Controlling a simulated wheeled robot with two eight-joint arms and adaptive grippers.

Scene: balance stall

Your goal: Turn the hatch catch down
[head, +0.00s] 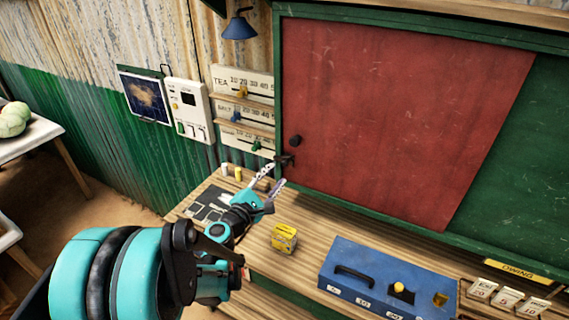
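The red hatch panel (400,110) stands in a green frame at the back of the counter. A small dark catch (285,160) sits low at the hatch's left edge. Its exact angle is too small to read. A round dark knob (295,140) is just above it on the panel. My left gripper (275,174) reaches up from the lower left with its two fingers apart. The fingertips are just below and left of the catch. I cannot tell whether they touch it. Nothing shows between the fingers. My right gripper is out of view.
A yellow box (284,238) and a blue case (375,281) with a black handle are on the wooden counter. Price cards (506,298) stand at the right. Slider boards (243,110) and a white panel (188,110) hang on the left wall. Bare counter lies between the yellow box and the hatch.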

